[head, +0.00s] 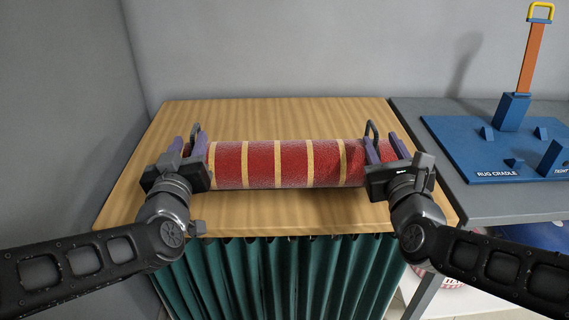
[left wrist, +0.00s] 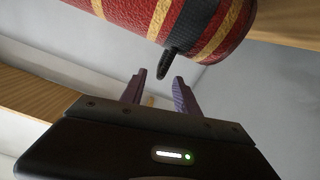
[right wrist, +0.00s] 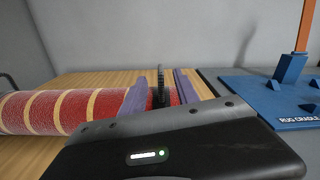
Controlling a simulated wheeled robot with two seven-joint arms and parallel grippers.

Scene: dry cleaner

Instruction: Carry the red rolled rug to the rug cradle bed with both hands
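The red rolled rug (head: 259,165) with yellow stripes lies lengthwise on the wooden-topped table. A dark strap handle stands up near each end. My left gripper (head: 188,145) is at the rug's left end. In the left wrist view its purple fingers (left wrist: 158,88) are apart, with the handle tip (left wrist: 165,66) just beyond them and nothing gripped. My right gripper (head: 385,145) is at the right end. In the right wrist view its fingers (right wrist: 160,90) are apart on either side of the right handle (right wrist: 160,83). The blue rug cradle (head: 464,150) stands on the grey table at right.
The cradle board carries several blue blocks and an orange post (head: 530,58) with a yellow loop. The grey table (head: 420,105) adjoins the wooden table (head: 290,218), which has a green curtain (head: 285,275) below its front edge. Grey walls stand behind and left.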

